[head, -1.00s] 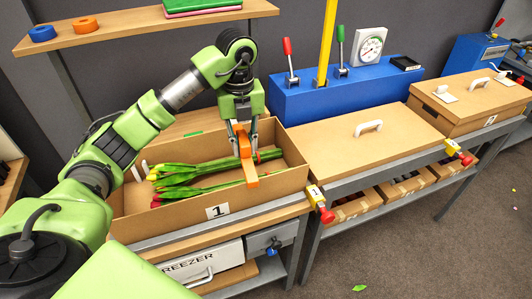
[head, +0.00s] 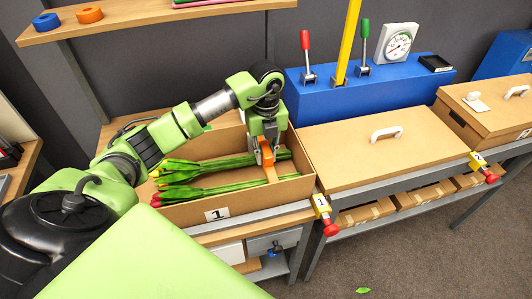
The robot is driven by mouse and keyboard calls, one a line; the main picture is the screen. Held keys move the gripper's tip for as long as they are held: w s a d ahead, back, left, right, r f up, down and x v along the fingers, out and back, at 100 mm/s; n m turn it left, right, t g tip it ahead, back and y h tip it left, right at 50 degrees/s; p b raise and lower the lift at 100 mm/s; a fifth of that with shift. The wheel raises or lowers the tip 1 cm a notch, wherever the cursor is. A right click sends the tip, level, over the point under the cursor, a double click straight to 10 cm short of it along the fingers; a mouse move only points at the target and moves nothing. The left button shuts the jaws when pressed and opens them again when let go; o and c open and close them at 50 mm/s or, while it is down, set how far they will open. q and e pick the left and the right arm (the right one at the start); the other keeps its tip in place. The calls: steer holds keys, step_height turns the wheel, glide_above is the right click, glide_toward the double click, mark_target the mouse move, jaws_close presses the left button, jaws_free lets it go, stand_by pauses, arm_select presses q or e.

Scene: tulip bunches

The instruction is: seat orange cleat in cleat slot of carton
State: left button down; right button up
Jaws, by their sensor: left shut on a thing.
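My left gripper (head: 264,152) points down inside the open carton (head: 241,203) marked 1. It is shut on the orange cleat (head: 267,156), which sits between its fingers over the tulip stems. Two tulip bunches, an upper one (head: 215,166) and a lower one (head: 215,189), lie lengthwise in the carton with their heads at the left. The cleat slot is hidden or too small to make out. I cannot tell whether the cleat touches the carton. My right gripper is not in view.
A closed carton with a white handle (head: 386,133) stands to the right, another beyond it. A blue console (head: 390,87) with levers, a yellow post (head: 347,45) and a gauge (head: 397,45) stands behind. A shelf (head: 140,15) holds blue and orange rings.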

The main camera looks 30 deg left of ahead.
mark_target(265, 149)
arm_select(q)
steer(key=shift+s+f, duration=0.15)
steer(key=shift+f, duration=0.15)
steer(key=c, duration=2.2)
jaws_free()
steer(key=o, duration=0.4)
steer(key=shift+c, duration=0.2)
steer(key=shift+r, duration=0.4)
step_height(265, 149, up, 10)
steer(key=b, duration=0.2)
steer(key=shift+f+b, duration=0.1)
steer(key=shift+b, duration=0.25)
steer(key=shift+r, duration=0.75)
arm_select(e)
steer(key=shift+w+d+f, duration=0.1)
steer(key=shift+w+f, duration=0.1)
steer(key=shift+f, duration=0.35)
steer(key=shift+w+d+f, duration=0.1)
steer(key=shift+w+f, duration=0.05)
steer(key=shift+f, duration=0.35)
arm_select(q)
steer(key=shift+f, duration=0.1)
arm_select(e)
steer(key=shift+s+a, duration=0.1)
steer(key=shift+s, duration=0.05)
